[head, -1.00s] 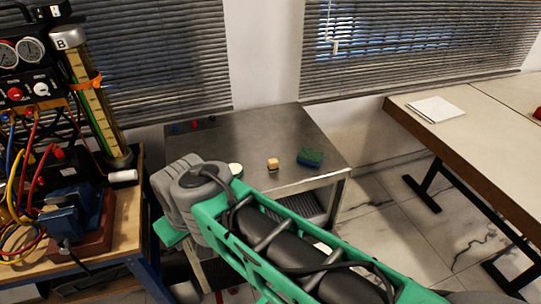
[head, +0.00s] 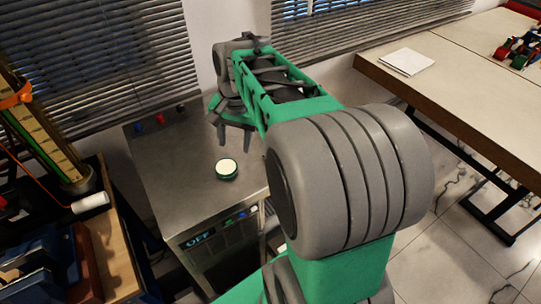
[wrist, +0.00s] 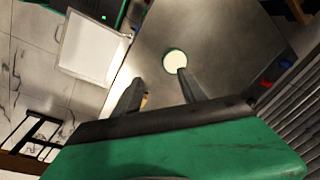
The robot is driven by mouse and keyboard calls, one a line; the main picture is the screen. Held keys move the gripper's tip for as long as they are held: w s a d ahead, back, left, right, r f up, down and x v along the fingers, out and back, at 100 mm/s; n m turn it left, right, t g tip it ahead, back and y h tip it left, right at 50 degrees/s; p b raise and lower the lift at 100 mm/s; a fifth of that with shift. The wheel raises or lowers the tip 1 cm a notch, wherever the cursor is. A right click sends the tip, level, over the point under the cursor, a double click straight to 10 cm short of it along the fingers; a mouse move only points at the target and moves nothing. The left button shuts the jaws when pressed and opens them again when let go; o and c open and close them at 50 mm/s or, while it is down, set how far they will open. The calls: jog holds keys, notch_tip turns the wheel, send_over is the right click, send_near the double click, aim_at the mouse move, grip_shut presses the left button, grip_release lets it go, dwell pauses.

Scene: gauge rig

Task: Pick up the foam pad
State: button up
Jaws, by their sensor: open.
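A round green pad with a cream top (head: 226,168) lies flat on the steel table (head: 165,185); it also shows in the wrist view (wrist: 175,60). I cannot tell whether this is the foam pad. My gripper (head: 234,139) is open, pointing down above the table's far part, behind the round pad in the head view. In the wrist view, my gripper (wrist: 160,82) has its fingers apart, with one tip overlapping the round pad's edge in the picture. A small tan block (wrist: 144,101) shows partly beside the other finger. My arm hides the table's right part in the head view.
Small red (head: 159,119) and blue (head: 137,128) pieces sit at the table's back left. A bench with a clamp and gauge tube (head: 45,130) stands left. A pale table with a white sheet (head: 407,61) stands right. Window blinds are behind.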

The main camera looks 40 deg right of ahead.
jog(key=d+f+m, duration=0.2)
jog(key=d+m, duration=0.1)
jog(key=d, duration=0.2)
jog(key=w+d+f+m+g+b, duration=0.1)
jog(key=d+f+m, duration=0.2)
jog(key=d, duration=0.2)
jog(key=w+d+f+m+y, duration=0.1)
jog(key=d+f+m, duration=0.1)
jog(key=d, duration=0.3)
jog(key=shift+w+f+m+g, duration=0.15)
jog(key=shift+f+m+g, duration=0.2)
jog(key=shift+f, duration=0.25)
jog(key=f, duration=0.2)
jog(key=a+f, duration=0.1)
jog(key=f, duration=0.4)
jog(key=shift+w+a, duration=0.25)
jog(key=shift+w, duration=0.15)
grip_shut()
